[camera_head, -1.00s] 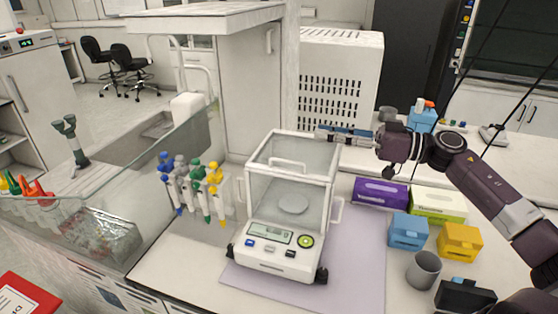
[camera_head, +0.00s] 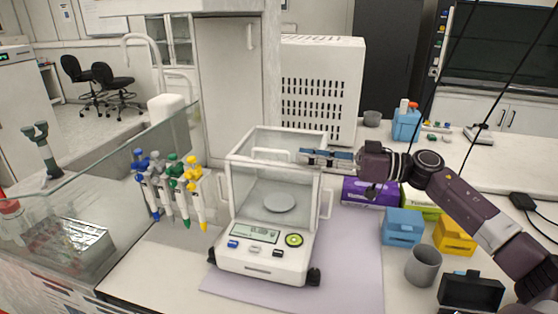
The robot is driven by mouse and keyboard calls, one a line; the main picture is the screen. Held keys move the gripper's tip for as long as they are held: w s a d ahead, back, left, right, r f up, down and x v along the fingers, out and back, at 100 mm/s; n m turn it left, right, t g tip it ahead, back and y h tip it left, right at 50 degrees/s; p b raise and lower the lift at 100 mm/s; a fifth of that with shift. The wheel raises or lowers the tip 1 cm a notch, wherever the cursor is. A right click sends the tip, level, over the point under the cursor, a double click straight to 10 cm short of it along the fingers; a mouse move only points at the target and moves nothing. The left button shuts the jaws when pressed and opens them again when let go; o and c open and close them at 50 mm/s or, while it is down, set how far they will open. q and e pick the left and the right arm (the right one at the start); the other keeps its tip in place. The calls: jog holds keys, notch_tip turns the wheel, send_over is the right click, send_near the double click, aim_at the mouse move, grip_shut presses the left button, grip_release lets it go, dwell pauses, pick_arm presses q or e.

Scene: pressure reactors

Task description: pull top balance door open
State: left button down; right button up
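The balance (camera_head: 262,258) is a white weighing unit with a clear glass draft shield around a round pan (camera_head: 279,202). Its top door (camera_head: 283,140) is a glass panel that looks closed, with a white bar handle (camera_head: 271,153) near the front edge. My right gripper (camera_head: 302,153) reaches in from the right, over the right edge of the shield. Its fingertips point left and lie just right of the top handle, seemingly apart from it. The fingers are seen nearly edge-on, so their gap is unclear. My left gripper is not in view.
Several pipettes (camera_head: 172,187) hang on a stand left of the balance. Right of it are a purple box (camera_head: 369,192), a blue box (camera_head: 402,227), a yellow box (camera_head: 455,236) and a grey cup (camera_head: 422,266). A vented white cabinet (camera_head: 321,85) stands behind.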

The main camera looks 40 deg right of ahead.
aim_at(286, 152)
jog(key=p+x, duration=0.1)
jog(key=x, duration=0.4)
jog(key=shift+w+a+r, duration=0.2)
jog(key=shift+w+a, duration=0.1)
jog(key=shift+p+x, duration=0.35)
jog(key=shift+x, duration=0.55)
jog(key=shift+f, duration=0.15)
grip_shut()
